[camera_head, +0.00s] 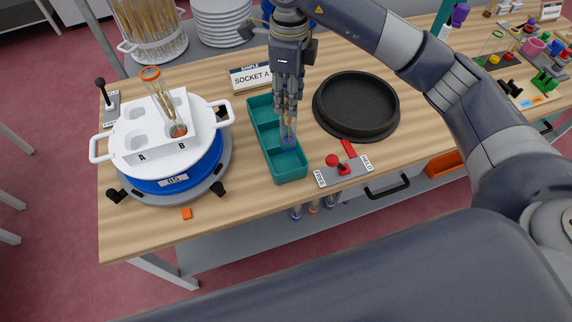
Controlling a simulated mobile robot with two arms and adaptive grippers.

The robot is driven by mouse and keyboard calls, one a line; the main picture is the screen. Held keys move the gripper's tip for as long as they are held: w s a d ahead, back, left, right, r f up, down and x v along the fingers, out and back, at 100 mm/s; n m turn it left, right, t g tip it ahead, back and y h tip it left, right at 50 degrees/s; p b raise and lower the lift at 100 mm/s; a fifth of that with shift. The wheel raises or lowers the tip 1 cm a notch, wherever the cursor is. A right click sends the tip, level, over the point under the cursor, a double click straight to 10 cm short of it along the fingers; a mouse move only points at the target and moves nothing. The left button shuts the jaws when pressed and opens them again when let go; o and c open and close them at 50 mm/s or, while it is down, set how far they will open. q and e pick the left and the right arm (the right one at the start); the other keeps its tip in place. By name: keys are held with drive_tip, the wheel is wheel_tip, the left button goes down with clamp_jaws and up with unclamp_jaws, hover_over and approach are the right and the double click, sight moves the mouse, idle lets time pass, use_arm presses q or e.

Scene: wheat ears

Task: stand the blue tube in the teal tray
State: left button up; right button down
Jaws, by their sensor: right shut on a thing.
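The teal tray (293,173), with several compartments, lies on the wooden table in the middle. My right gripper (287,104) points down over the tray and is shut on the blue tube (289,132). The tube is clear with a blue ring at its lower end and looks about upright. Its lower end shows over the tray's middle part; I cannot tell whether it touches the tray floor. The fingers hide the tube's upper part. My left gripper is not in view.
A white round holder (152,150) marked A and B stands left of the tray, with an orange-ringed tube of wheat (160,95) in it. A black round pan (357,133) and a red-knobbed lever (342,168) are close right. A "SOCKET A" sign (250,77) stands behind.

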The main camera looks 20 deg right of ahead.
sight(286, 128)
drive_tip(key=m, duration=0.2)
drive_tip(key=f+m, duration=0.1)
drive_tip(key=shift+w+a, duration=0.2)
drive_tip(key=shift+w, duration=0.05)
drive_tip(key=shift+f+p, duration=1.55)
drive_tip(key=shift+f, duration=3.55)
drive_tip(key=c, duration=1.2)
unclamp_jaws()
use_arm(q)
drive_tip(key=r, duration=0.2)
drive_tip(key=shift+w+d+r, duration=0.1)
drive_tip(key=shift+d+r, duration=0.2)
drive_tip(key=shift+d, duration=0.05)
use_arm(e)
drive_tip(key=shift+o, duration=0.2)
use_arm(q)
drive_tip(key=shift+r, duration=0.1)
